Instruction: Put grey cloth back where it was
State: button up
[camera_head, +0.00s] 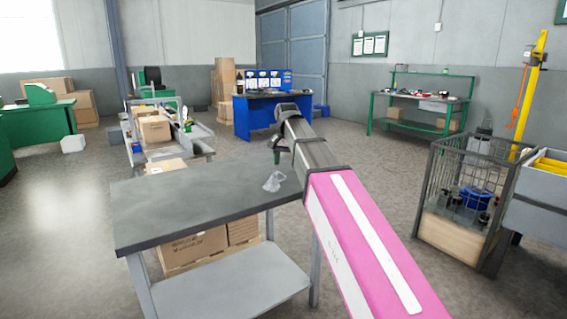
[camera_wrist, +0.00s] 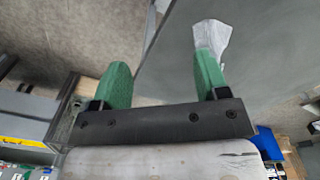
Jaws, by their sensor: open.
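The grey cloth (camera_head: 273,181) is a small crumpled piece on the grey table (camera_head: 190,200), near its right end, in the head view. In the wrist view the cloth (camera_wrist: 212,36) shows at the top, partly hidden behind the right-hand finger. My gripper (camera_wrist: 161,75) has two green fingers that stand well apart with nothing between them. In the head view my gripper (camera_head: 277,150) is close to the cloth, at the right end of the table; its fingers are mostly hidden by my arm.
Cardboard boxes (camera_head: 193,248) sit under the table. A wire cage cart (camera_head: 468,195) stands at the right, beside a grey bin (camera_head: 540,200). A blue desk (camera_head: 262,115), a green bench (camera_head: 418,103) and a cluttered workbench (camera_head: 165,140) are farther back. The left part of the tabletop is clear.

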jog(key=s+d+f+n, duration=0.1)
jog(key=s+d+f, duration=0.15)
jog(key=f, duration=0.45)
jog(key=s+d+f, duration=0.1)
jog(key=d+f, duration=0.3)
jog(key=f, duration=0.3)
jog(key=s+d+f+n, duration=0.1)
jog(key=s+d+f, duration=0.15)
jog(key=f, duration=0.45)
jog(key=s+d+f+n, duration=0.1)
jog(key=s+d+f, duration=0.3)
jog(key=f, duration=0.5)
jog(key=s+d+f, duration=0.5)
jog(key=s+f, duration=0.3)
jog(key=f, duration=0.1)
jog(key=shift+s+n, duration=0.25)
jog(key=shift+n, duration=0.15)
